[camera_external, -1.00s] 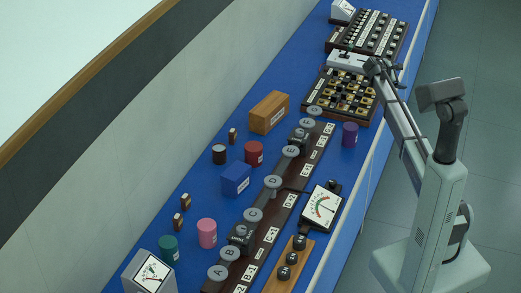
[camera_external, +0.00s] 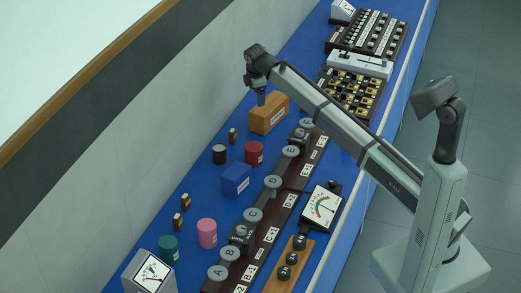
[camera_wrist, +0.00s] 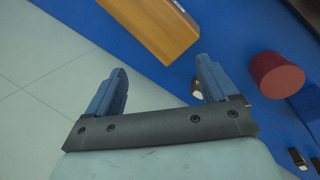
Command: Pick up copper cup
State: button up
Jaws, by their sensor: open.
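No cup is clearly copper in colour, so I cannot tell which one the task names. A dark cup with a paler top (camera_external: 219,156) stands near the wall. A red cup (camera_external: 254,154) stands to its right and also shows in the wrist view (camera_wrist: 276,76). A pink cup (camera_external: 207,233) and a teal cup (camera_external: 168,249) stand nearer the front. My gripper (camera_external: 261,102) is high at the wooden box, in front of it in the picture. In the wrist view my gripper (camera_wrist: 160,88) is open, with nothing between its fingers.
A wooden box (camera_external: 270,114) and a blue box (camera_external: 236,179) stand on the blue bench. The dark lettered rail (camera_external: 268,235) and a dial meter (camera_external: 321,208) lie to the right. Small brown blocks (camera_external: 233,135) stand near the wall.

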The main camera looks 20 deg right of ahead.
aim_at(219, 147)
jog(key=s+a+g+y, duration=0.1)
jog(key=s+a, duration=0.5)
jog(key=a, duration=0.3)
jog(key=s+a+g+y, duration=0.2)
jog(key=s+a, duration=0.4)
jog(key=a, duration=0.3)
jog(key=shift+n, duration=0.4)
jog(key=f, duration=0.6)
jog(key=a+f, duration=0.1)
jog(key=f, duration=0.2)
jog(key=shift+w, duration=0.1)
jog(key=shift+w+a+f, duration=0.1)
jog(key=shift+a+f, duration=0.05)
jog(key=shift+f, duration=0.75)
jog(key=shift+w+a+f, duration=0.1)
jog(key=shift+a+f, duration=0.05)
jog(key=shift+f, duration=0.75)
jog(key=shift+w+a+f, duration=0.1)
jog(key=shift+a+f, duration=0.05)
jog(key=shift+f, duration=0.75)
jog(key=shift+c, duration=0.2)
jog(key=c, duration=1.2)
